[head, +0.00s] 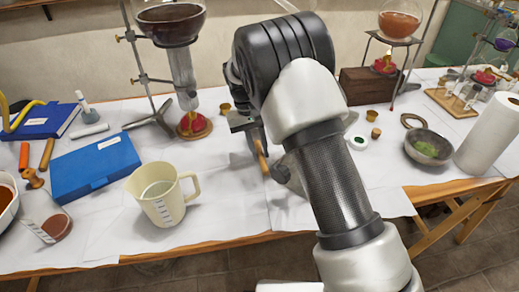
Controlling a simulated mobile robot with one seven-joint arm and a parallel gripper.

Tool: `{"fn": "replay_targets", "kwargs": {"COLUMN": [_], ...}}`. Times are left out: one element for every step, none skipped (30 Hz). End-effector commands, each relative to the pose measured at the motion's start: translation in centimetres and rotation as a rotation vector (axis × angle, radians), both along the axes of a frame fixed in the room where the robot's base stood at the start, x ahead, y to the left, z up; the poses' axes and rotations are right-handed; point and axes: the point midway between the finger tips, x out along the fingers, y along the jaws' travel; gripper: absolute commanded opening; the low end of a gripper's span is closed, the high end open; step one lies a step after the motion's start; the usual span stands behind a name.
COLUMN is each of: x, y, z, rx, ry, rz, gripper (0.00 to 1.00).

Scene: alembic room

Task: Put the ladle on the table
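My arm reaches over the middle of the white-covered table (240,205) and hides much of my gripper (256,138). A thin orange-brown piece (262,160) shows just below the gripper, with a small grey rounded piece (281,173) beside it. These may be parts of the ladle, but I cannot make out its full shape. I cannot tell whether the fingers are closed on it, or whether it touches the table.
A cream measuring jug (160,192) and a blue box (95,167) stand left of my gripper. A burner (194,125) under a flask stand is behind. A grey bowl (428,147) and paper roll (490,140) are at right. Bare cloth lies right of the jug.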

Motion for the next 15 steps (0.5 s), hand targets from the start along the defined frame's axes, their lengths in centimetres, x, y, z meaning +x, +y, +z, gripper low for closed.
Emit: {"fn": "replay_targets", "kwargs": {"x": [0.0, 0.0, 0.0, 0.0, 0.0, 0.0, 0.0, 0.0, 0.0, 0.0, 0.0, 0.0, 0.0, 0.1, 0.1], "y": [0.0, 0.0, 0.0, 0.0, 0.0, 0.0, 0.0, 0.0, 0.0, 0.0, 0.0, 0.0, 0.0, 0.1, 0.2], "z": [0.0, 0.0, 0.0, 0.1, 0.1, 0.1, 0.1, 0.1, 0.1, 0.1, 0.1, 0.3, 0.5, 0.8, 1.2], "rx": [0.0, 0.0, 0.0, 0.0, 0.0, 0.0, 0.0, 0.0, 0.0, 0.0, 0.0, 0.0, 0.0, 0.0, 0.001], "ry": [0.0, 0.0, 0.0, 0.0, 0.0, 0.0, 0.0, 0.0, 0.0, 0.0, 0.0, 0.0, -0.001, -0.001, -0.002], "rz": [0.0, 0.0, 0.0, 0.0, 0.0, 0.0, 0.0, 0.0, 0.0, 0.0, 0.0, 0.0, 0.0, 0.0, 0.0], "gripper": [0.27, 0.32, 0.34, 0.34, 0.34, 0.34, 0.34, 0.34, 0.34, 0.34, 0.34, 0.34, 0.34, 0.34, 0.34]}}
